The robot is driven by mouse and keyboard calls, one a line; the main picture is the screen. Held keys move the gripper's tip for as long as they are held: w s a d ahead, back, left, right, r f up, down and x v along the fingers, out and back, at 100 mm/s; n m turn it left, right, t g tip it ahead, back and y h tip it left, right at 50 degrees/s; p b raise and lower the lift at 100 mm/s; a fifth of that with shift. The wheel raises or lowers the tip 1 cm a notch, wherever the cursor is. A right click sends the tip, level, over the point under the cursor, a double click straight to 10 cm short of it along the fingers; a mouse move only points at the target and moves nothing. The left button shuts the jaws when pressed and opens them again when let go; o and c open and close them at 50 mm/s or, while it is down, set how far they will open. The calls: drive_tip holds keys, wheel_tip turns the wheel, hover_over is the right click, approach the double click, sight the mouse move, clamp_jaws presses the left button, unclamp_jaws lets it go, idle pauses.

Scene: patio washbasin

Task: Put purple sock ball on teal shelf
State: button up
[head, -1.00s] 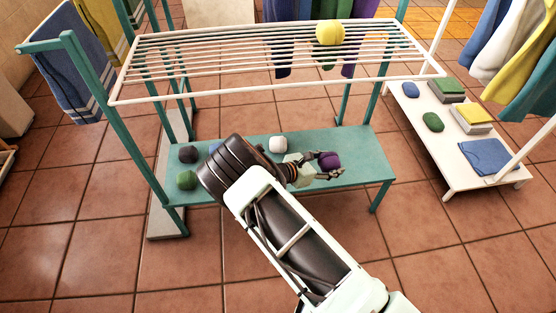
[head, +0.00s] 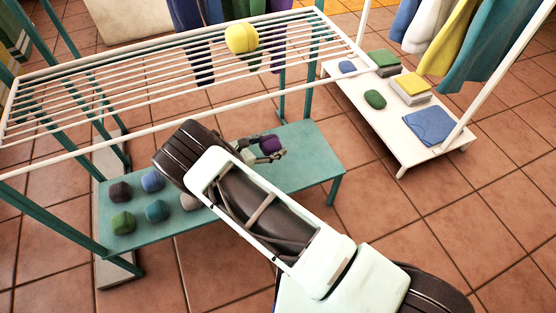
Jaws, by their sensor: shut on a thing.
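The purple sock ball (head: 269,144) is held in my gripper (head: 272,153), whose fingers are shut on it. Both appear over the back middle part of the teal shelf (head: 300,168), below the white slatted rack. I cannot tell whether the ball touches the shelf or hangs a little above it. My arm crosses the shelf's front edge and hides part of its middle.
The shelf's right end is bare. The white rack (head: 180,83) above carries a yellow ball (head: 242,38). A white low bench (head: 400,140) stands right.

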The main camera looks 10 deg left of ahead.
drive_tip(key=b, duration=0.2)
hover_over(307, 165)
drive_tip(key=s+a, duration=0.2)
drive_tip(key=a, duration=0.2)
wheel_tip(307, 165, down, 4)
drive_tip(key=f, duration=0.1)
drive_tip(key=w+d+f+b, duration=0.1)
drive_tip(key=d+f, duration=0.1)
drive_tip(key=f, duration=0.1)
drive_tip(key=shift+w+d+b, duration=0.2)
drive_tip(key=shift+w+b, duration=0.05)
drive_tip(key=shift+b, duration=0.05)
drive_tip(key=shift+w+d+f+b, duration=0.2)
drive_tip(key=shift+d+f+b, duration=0.1)
drive_tip(key=shift+d+f, duration=0.3)
drive_tip(key=shift+w+d+f+b, duration=0.15)
drive_tip(key=shift+d+f+b, duration=0.2)
drive_tip(key=shift+f, duration=0.3)
wheel_tip(307, 165, down, 2)
drive_tip(key=shift+a+f+b, duration=0.15)
drive_tip(key=shift+f+b, duration=0.1)
drive_tip(key=shift+b, duration=0.2)
drive_tip(key=o, duration=1.2)
drive_tip(key=shift+c, duration=0.2)
drive_tip(key=shift+r, duration=0.1)
